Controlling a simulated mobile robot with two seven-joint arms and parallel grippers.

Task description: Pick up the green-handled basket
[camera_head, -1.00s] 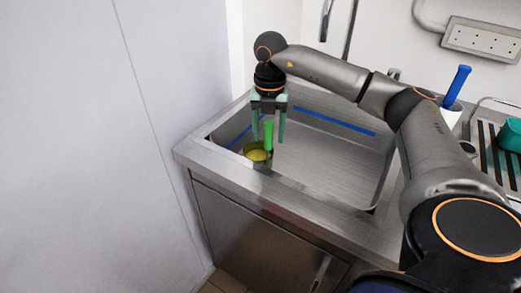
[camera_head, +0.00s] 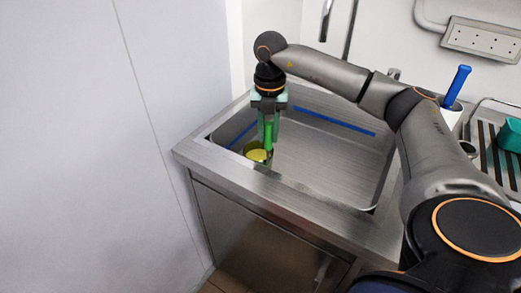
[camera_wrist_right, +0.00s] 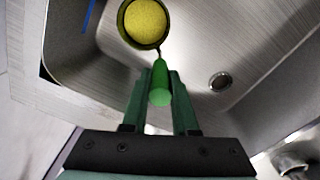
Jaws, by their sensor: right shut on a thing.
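The basket (camera_head: 247,147) is a small round dark vessel with a yellow disc-like content and an upright green handle (camera_head: 268,137). It is at the left end of the sink. My right gripper (camera_head: 268,140) points down with its fingers closed on the green handle. In the right wrist view the gripper (camera_wrist_right: 160,85) has a finger on each side of the handle (camera_wrist_right: 160,90), and the basket's round rim (camera_wrist_right: 124,32) with its yellow inside shows beyond. I cannot tell whether the basket touches the sink floor. My left gripper is out of view.
The steel sink (camera_head: 330,160) is otherwise mostly clear, with a blue strip (camera_head: 335,121) along its back. A drain (camera_wrist_right: 220,82) shows in the wrist view. A blue-handled tool (camera_head: 457,85) stands at right by a drying rack (camera_head: 487,150). A pale wall panel (camera_head: 90,150) borders the left.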

